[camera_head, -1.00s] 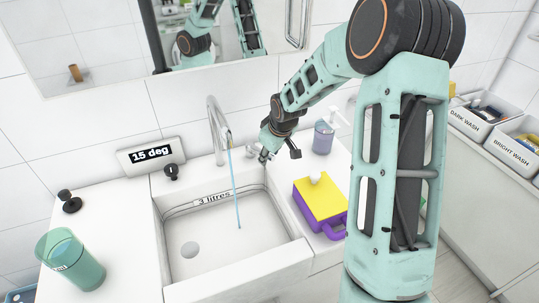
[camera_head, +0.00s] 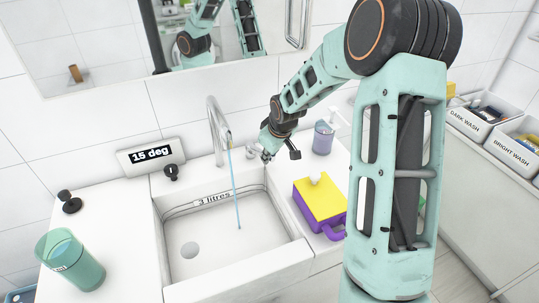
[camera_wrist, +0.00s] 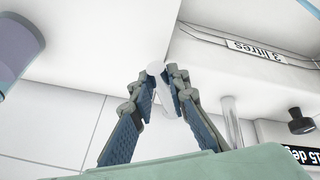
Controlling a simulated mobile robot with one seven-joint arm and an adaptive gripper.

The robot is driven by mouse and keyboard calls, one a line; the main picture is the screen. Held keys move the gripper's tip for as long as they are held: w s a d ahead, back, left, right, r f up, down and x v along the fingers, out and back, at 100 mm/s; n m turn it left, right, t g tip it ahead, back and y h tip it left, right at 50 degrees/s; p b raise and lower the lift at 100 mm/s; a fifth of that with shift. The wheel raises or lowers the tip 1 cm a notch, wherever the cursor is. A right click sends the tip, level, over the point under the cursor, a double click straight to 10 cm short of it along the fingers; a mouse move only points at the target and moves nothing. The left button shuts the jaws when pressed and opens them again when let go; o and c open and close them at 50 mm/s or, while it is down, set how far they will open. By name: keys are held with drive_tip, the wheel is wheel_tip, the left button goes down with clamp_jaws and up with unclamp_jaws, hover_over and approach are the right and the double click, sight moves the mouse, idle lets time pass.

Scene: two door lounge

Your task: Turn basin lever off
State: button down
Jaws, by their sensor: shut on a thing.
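The basin (camera_head: 215,262) is white and set in the counter, with a "3 litres" label on its inner back wall. A chrome curved tap (camera_head: 216,135) stands behind it, and a thin blue stream of water (camera_head: 234,190) runs from its spout into the basin. My gripper (camera_head: 266,156) is at the back right of the basin, right of the tap. In the wrist view, my gripper (camera_wrist: 163,85) has its two fingers closed around a pale, round-ended lever (camera_wrist: 156,68). The fingers hide part of the lever, and its angle is hard to tell.
A display reading "15 deg" (camera_head: 151,155) and black knobs (camera_head: 171,172) stand left of the tap. A soap bottle (camera_head: 323,138) and a yellow-purple box (camera_head: 320,199) stand right of the basin. A green cup (camera_head: 76,262) is at the front left.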

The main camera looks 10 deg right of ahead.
drive_tip(key=a+m+b, duration=0.1)
drive_tip(key=b, duration=0.2)
drive_tip(key=s+a+m+h+b, duration=0.1)
drive_tip(key=m+b, duration=0.1)
drive_tip(key=b, duration=0.2)
drive_tip(key=a+m+h+b, duration=0.1)
drive_tip(key=m+b, duration=0.1)
drive_tip(key=b, duration=0.1)
drive_tip(key=shift+s+a, duration=0.25)
drive_tip(key=shift+a, duration=0.15)
drive_tip(key=c, duration=1.8)
unclamp_jaws()
drive_tip(key=shift+c, duration=0.2)
drive_tip(key=shift+r, duration=0.1)
drive_tip(key=v, duration=1.2)
